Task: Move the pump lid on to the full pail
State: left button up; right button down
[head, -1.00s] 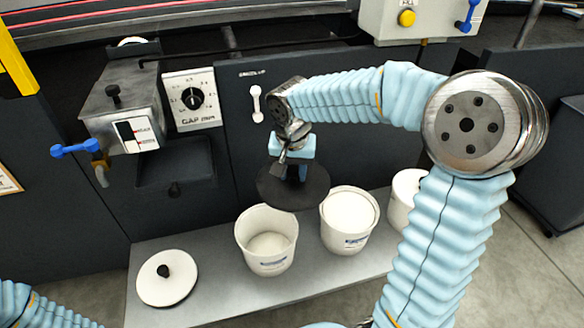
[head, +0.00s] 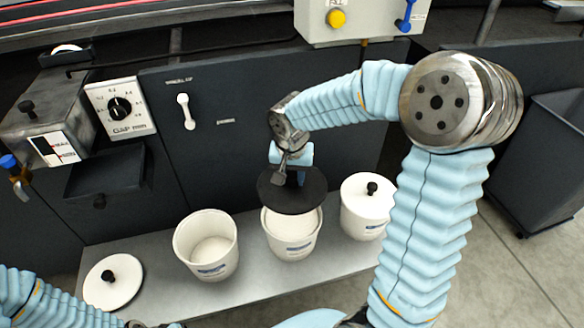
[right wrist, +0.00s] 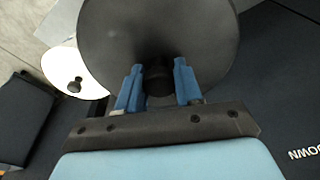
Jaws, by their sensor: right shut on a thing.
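My right gripper (head: 292,172) is shut on the knob of the black round pump lid (head: 290,198). In the right wrist view, the blue fingers (right wrist: 158,84) close on the knob and the lid (right wrist: 158,30) fills the top. In the head view the lid is over the back part of the middle pail (head: 292,240), which is white and filled near its rim with white stuff. I cannot tell whether lid and pail touch. The left pail (head: 205,248) is open with a lower white level. My left gripper is not in view; only my left arm shows at lower left.
A third white pail (head: 367,210) at right wears a white lid with a black knob. A loose white lid (head: 112,284) lies at the left of the grey bench (head: 250,290). Dark machine panels with a gauge dial (head: 120,107) stand behind.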

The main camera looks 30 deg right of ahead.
aim_at(292, 186)
notch_tip(292, 186, down, 5)
jog(key=shift+f, duration=0.1)
notch_tip(292, 186, down, 5)
jog(key=b, duration=0.3)
jog(key=shift+b, duration=0.3)
jog(key=shift+f, duration=0.35)
jog(key=shift+f+b, duration=0.65)
jog(key=shift+b, duration=0.35)
jog(key=c, duration=0.7)
grip_release()
jog(key=shift+o, duration=0.2)
jog(key=r, duration=0.4)
jog(key=s+a+r, duration=0.1)
jog(key=r, duration=0.4)
jog(key=r+p, duration=0.1)
jog(key=r, duration=0.3)
jog(key=shift+s+a+r, duration=0.15)
jog(key=shift+s+r, duration=0.2)
